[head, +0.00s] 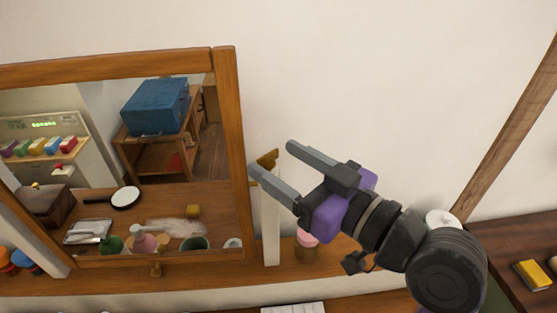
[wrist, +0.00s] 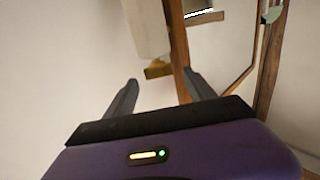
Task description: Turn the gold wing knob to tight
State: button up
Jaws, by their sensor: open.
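The gold wing knob (head: 268,157) shows beside the right side of the mirror frame, at the top of a pale post. In the wrist view the knob (wrist: 157,69) lies ahead, between the two fingertips and against the wooden frame. My gripper (head: 272,157) is open, with one finger on either side of the knob in the picture. The wrist view shows the gripper (wrist: 161,80) with no visible contact on the knob.
The wooden-framed mirror (head: 226,150) stands left of my gripper, its glass reflecting shelves and a blue box. The pale post (head: 271,225) rises from the wooden shelf (head: 215,282). A pink-topped jar (head: 306,240) stands below my gripper. The white wall (head: 400,80) is bare.

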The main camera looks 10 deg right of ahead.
jog(key=v, duration=0.7)
